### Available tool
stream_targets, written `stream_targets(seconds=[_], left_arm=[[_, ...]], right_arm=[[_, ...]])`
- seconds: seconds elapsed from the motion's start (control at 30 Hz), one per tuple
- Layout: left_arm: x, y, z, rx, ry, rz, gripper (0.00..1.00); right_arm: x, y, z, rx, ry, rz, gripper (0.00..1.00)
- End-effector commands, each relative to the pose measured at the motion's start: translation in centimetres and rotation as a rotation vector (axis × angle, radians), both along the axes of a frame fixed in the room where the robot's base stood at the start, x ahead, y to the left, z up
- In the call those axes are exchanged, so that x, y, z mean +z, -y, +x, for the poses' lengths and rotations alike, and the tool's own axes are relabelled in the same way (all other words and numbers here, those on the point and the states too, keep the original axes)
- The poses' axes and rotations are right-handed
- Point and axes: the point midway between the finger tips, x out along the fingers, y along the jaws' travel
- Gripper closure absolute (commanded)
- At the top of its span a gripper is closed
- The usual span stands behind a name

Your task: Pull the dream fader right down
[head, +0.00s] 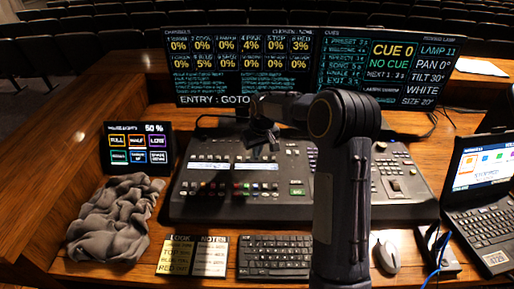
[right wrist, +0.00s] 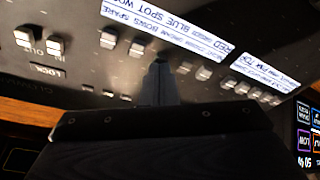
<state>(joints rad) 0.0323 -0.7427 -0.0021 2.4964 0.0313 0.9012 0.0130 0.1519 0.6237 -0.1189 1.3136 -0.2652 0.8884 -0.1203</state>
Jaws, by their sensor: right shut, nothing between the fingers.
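The mixing desk (head: 290,207) carries rows of faders and white label strips (head: 237,165). In the right wrist view a label strip (right wrist: 180,30) reads upside down, with words such as "RED" and "BLUE SPOT" and smaller words above. Pale fader caps (right wrist: 203,72) stand in a row beside it. I cannot tell for sure which cap is the dream fader; my fingers may hide one. My right gripper (right wrist: 160,68) is shut and empty, its tips down among the caps. In the head view the right gripper (head: 263,146) is over the upper middle of the desk. My left gripper is out of view.
Two large screens (head: 243,65) stand behind the desk. A small touch screen (head: 139,148) and a crumpled grey cloth (head: 116,218) are at left. A keyboard (head: 275,255), a note card (head: 192,256), a mouse (head: 387,256) and a laptop (head: 482,190) lie around it.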

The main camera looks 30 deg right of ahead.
Motion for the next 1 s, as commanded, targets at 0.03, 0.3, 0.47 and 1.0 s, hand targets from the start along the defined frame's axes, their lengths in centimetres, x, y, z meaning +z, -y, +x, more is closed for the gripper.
stream_targets(seconds=[0.03, 0.3, 0.47, 1.0], left_arm=[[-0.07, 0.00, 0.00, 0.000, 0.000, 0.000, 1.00], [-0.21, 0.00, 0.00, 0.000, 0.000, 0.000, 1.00], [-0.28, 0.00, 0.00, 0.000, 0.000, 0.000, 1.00], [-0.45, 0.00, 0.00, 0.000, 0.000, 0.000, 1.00]], right_arm=[[-0.17, -0.05, -0.12, 0.000, -0.003, 0.000, 1.00], [-0.15, -0.19, -0.35, 0.000, -0.003, 0.000, 1.00], [-0.19, -0.28, -0.49, 0.001, -0.003, 0.000, 1.00], [-0.27, -0.50, -0.88, 0.000, -0.006, 0.001, 1.00]])
